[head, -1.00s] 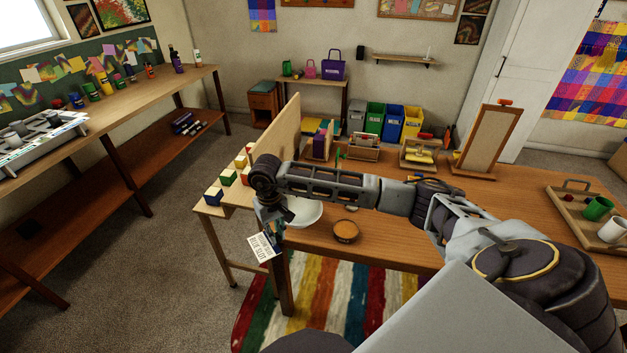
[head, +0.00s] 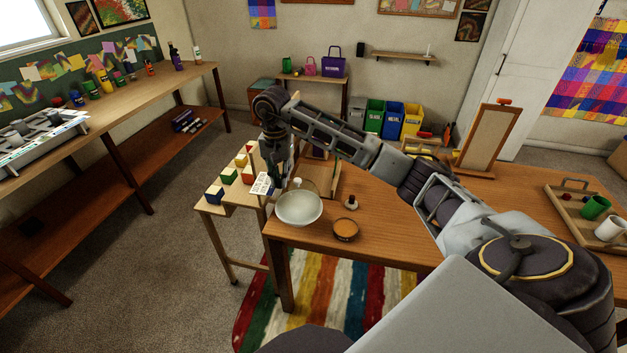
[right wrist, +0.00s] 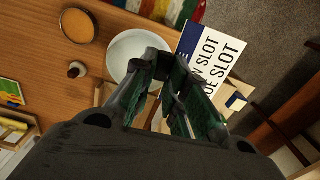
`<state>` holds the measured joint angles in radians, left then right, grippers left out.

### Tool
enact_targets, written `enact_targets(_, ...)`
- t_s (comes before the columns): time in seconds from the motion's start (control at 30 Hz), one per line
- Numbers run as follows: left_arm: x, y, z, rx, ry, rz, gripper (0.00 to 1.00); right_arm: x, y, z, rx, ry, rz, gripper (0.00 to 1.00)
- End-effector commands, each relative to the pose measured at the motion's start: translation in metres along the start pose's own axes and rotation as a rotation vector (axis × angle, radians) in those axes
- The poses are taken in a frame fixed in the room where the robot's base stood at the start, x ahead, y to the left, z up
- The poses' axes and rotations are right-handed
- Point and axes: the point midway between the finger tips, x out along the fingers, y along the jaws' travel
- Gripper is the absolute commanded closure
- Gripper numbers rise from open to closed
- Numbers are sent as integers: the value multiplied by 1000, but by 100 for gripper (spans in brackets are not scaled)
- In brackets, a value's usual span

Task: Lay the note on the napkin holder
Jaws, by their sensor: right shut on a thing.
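The note (head: 262,184) is a white card with dark printed text and a blue band. My right gripper (head: 277,174) is shut on it at one edge, and it hangs out to the left, above the table's left end. In the right wrist view, the note (right wrist: 214,58) sticks out beyond the fingers (right wrist: 165,68) toward the upper right. Which thing is the napkin holder I cannot tell for sure; a wooden piece (head: 320,176) stands behind the bowl, partly hidden by my right arm. My left gripper is not in view.
A pale bowl (head: 299,209) stands close below the right gripper. A brown dish (head: 345,230) and a small round-topped object (head: 351,202) are to its right. Coloured blocks (head: 229,176) sit on a side stand. A framed board (head: 489,140) stands farther right. The table's front middle is clear.

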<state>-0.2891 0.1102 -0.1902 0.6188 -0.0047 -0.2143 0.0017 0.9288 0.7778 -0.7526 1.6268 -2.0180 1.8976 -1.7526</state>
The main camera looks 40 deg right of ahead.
Motion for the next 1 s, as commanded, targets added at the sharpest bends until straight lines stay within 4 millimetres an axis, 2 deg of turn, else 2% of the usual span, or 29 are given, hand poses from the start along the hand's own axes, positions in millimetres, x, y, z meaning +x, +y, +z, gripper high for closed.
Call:
enact_targets(0.47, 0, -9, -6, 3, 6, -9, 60, -14, 13, -8, 477, 0, 0, 100)
enact_targets(1.0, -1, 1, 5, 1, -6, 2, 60, -22, 26, -10, 1004, 0, 1, 100)
